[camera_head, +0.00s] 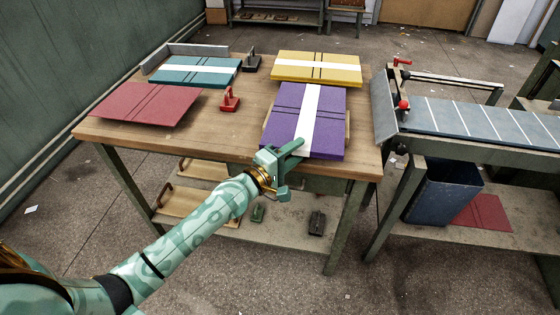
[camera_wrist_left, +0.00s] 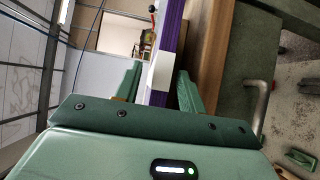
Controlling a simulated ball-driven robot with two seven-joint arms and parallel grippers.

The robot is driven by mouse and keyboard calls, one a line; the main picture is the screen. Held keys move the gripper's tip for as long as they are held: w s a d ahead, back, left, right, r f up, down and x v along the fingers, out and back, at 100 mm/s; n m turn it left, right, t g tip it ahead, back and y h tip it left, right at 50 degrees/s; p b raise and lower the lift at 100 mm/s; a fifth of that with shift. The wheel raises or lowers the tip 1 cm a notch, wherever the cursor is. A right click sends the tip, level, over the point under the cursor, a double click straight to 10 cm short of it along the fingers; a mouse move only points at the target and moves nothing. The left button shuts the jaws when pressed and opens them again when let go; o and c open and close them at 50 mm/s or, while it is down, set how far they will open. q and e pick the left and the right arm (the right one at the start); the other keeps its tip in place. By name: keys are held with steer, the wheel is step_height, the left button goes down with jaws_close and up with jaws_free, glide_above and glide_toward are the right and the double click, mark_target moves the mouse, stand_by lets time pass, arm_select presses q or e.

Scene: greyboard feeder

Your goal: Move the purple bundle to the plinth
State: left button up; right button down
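The purple bundle (camera_head: 282,118), a flat stack with a white band and two dark straps, lies on the wooden table with its near edge towards me. Pale wood pieces show at its sides. My left gripper (camera_head: 293,163) is at that near edge. In the left wrist view, its fingers (camera_wrist_left: 160,82) stand on either side of the edge of the purple bundle (camera_wrist_left: 174,35), with a narrow gap on one side, so it looks open. I cannot tell for certain which thing is the plinth. My right gripper is not in view.
A yellow bundle (camera_head: 290,67), a teal bundle (camera_head: 190,77) and a red board (camera_head: 150,105) share the table (camera_head: 215,135). A red-handled block (camera_head: 230,100) and a dark one (camera_head: 252,64) stand between them. A conveyor-like bench (camera_head: 470,130) and a blue bin (camera_head: 440,190) are at the right.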

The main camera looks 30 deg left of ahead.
arm_select(q)
steer(key=v, duration=1.1)
steer(key=s+a+f+m+g+y, duration=0.1)
steer(key=s+a+f+m+g, duration=0.3)
steer(key=f, duration=0.7)
steer(key=s+d+f+m+g+y, duration=0.1)
steer(key=s+f+y, duration=0.1)
steer(key=s+f, duration=0.6)
steer(key=s+a+f+m+g+y, duration=0.1)
steer(key=s+a+f+m+g, duration=0.15)
steer(key=f, duration=1.05)
steer(key=s+d+f+m+g+y, duration=0.1)
steer(key=s+f+m+g, duration=0.1)
steer(key=s+f, duration=0.45)
steer(key=s+d+f+m+g, duration=0.1)
steer(key=s+f+m+g, duration=0.25)
steer(key=s, duration=0.55)
steer(key=s+d+f+m+g, duration=0.1)
steer(key=s+f+m+g, duration=0.1)
steer(key=s, duration=0.9)
steer(key=s+d+f+m+g, duration=0.2)
steer(key=s+m, duration=0.1)
steer(key=s, duration=0.9)
steer(key=shift+d+f+g+y, duration=0.2)
steer(key=shift+f+g+y, duration=0.1)
steer(key=shift+y, duration=0.1)
